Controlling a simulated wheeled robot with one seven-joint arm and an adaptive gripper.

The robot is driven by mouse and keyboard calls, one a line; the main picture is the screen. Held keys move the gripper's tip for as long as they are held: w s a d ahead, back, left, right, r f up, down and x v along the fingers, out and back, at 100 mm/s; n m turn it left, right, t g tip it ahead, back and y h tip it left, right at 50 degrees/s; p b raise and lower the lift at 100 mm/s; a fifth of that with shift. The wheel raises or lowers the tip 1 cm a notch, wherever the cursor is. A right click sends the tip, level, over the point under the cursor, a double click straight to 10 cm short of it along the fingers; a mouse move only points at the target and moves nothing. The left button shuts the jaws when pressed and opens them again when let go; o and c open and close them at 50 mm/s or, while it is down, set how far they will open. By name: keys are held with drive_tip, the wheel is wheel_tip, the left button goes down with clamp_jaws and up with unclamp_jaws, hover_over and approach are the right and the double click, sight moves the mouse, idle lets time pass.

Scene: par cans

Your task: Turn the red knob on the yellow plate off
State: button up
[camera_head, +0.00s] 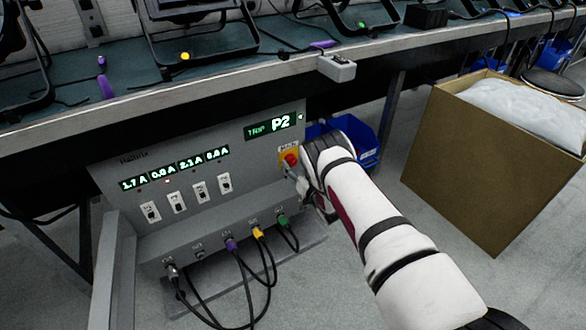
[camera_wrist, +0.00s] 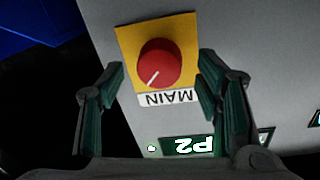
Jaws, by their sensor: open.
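The red knob (camera_wrist: 160,63) sits on the yellow plate (camera_wrist: 128,42) of the grey panel, with a label reading MAIN beside it. In the wrist view the picture is upside down, and the white mark on the knob points to the lower left. My gripper (camera_wrist: 160,84) is open, with one finger on each side of the knob and plate. I cannot tell whether a finger touches the knob. In the head view the red knob (camera_head: 291,159) and the yellow plate (camera_head: 286,152) show just past my gripper (camera_head: 295,175), which partly covers them.
The grey panel (camera_head: 255,170) has a TRIP P2 display (camera_head: 272,126), several current readouts, white switches and cables plugged in below. A blue bin (camera_head: 363,140) stands behind my arm. A large cardboard box (camera_head: 470,160) stands at the right. The bench edge (camera_head: 210,83) runs above.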

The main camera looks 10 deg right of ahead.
drive_tip(key=shift+b+x, duration=0.3)
drive_tip(key=shift+x, duration=0.75)
drive_tip(key=c, duration=1.2)
